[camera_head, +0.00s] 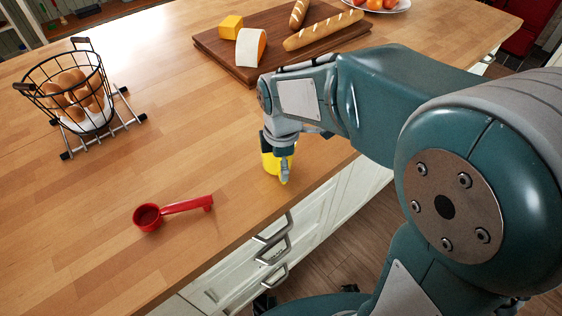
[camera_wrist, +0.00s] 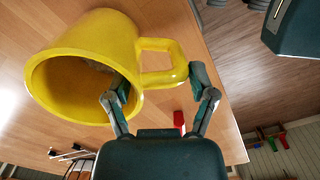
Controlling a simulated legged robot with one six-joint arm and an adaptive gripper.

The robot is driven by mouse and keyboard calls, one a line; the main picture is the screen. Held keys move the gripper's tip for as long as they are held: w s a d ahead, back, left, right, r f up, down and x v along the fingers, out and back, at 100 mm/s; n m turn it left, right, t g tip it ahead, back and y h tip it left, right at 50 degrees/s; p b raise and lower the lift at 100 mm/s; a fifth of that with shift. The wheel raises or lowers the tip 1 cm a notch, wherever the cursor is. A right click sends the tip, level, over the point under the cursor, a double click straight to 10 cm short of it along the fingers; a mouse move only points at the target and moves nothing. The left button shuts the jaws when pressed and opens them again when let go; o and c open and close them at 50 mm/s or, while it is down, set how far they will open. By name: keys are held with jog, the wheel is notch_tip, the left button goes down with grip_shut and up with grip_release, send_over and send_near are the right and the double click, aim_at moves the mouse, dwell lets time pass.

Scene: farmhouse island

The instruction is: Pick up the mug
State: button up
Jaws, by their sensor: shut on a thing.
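The yellow mug (camera_head: 268,156) is near the front edge of the wooden island, partly hidden behind my gripper (camera_head: 285,166) in the head view. In the wrist view the mug (camera_wrist: 103,32) fills the upper left, its round mouth facing left and its handle reaching right. My gripper (camera_wrist: 159,82) is shut on the mug at its handle. I cannot tell whether the mug touches the counter.
A red scoop (camera_head: 186,205) lies on the counter left of the mug. A wire basket (camera_head: 30,88) with eggs stands at the far left. A wooden board (camera_head: 222,53) with cheese and bread is behind my arm. A plate of fruit (camera_head: 375,4) is beyond it.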

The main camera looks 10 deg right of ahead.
notch_tip(320, 180, up, 3)
jog(key=shift+a+f, duration=0.1)
jog(key=shift+f, duration=0.05)
jog(key=s+a+r, duration=0.1)
jog(key=s+r, duration=0.8)
jog(key=s, duration=0.5)
jog(key=shift+r, duration=0.35)
jog(key=shift+a, duration=0.1)
